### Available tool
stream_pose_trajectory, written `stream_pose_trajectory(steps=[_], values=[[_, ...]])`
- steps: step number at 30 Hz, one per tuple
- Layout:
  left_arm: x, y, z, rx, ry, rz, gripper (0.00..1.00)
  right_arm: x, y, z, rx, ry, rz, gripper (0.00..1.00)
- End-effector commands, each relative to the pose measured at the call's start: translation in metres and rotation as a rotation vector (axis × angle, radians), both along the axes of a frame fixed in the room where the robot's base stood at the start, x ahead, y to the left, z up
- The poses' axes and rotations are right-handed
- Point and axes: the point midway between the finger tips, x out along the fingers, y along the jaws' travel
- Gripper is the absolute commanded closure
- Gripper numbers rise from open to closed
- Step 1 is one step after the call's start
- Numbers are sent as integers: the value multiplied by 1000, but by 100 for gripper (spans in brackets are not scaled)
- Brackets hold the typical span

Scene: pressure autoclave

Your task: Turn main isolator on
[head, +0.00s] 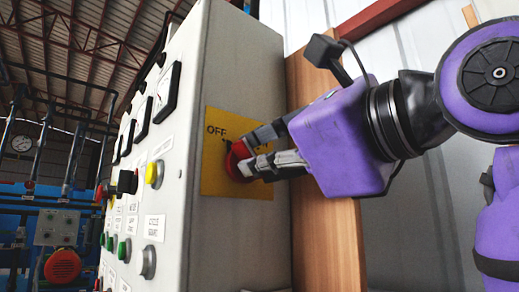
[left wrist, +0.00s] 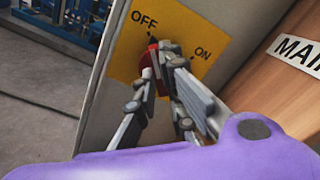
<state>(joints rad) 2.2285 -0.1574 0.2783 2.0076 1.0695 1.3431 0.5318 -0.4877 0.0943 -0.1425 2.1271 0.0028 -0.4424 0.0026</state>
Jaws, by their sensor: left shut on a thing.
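The main isolator is a red rotary knob (head: 234,161) on a yellow plate (head: 217,182) on the side of a grey-white cabinet (head: 243,75). The left wrist view shows the red knob (left wrist: 148,64) and the yellow plate (left wrist: 123,62) with the words OFF at upper left and ON to the right. My purple left gripper (head: 245,154) is shut on the knob, one finger on each side of it; its fingers also show in the left wrist view (left wrist: 160,70). The fingers hide part of the knob, and I cannot tell which mark it points to. My right gripper is out of view.
The cabinet front carries gauges (head: 167,92), a yellow button (head: 154,174) and several other buttons. A wooden post (head: 333,240) stands close beside the cabinet, with a label (left wrist: 297,49) starting MAI. Blue machinery with a red motor (head: 62,265) stands at the back left.

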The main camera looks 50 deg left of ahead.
Motion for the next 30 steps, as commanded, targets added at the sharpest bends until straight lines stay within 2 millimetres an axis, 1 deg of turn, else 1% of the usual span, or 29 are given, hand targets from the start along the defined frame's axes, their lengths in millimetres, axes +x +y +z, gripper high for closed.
stream_pose_trajectory(steps=[1, 5, 12, 17, 25, 28, 30], values=[[-1, 0, 3, 0, 27, 0, 100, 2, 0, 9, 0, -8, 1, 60], [-2, 0, 5, 6, 121, 0, 100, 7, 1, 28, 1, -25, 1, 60], [-3, 0, 5, 24, 343, 0, 100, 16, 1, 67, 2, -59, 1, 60], [-3, 0, 5, 36, 495, 0, 100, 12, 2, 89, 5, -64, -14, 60], [-3, 1, 4, 57, 751, 2, 100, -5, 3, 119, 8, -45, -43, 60], [-3, 1, 4, 64, 846, 2, 100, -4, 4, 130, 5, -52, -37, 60], [-3, 1, 4, 69, 911, 3, 100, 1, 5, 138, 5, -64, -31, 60]])
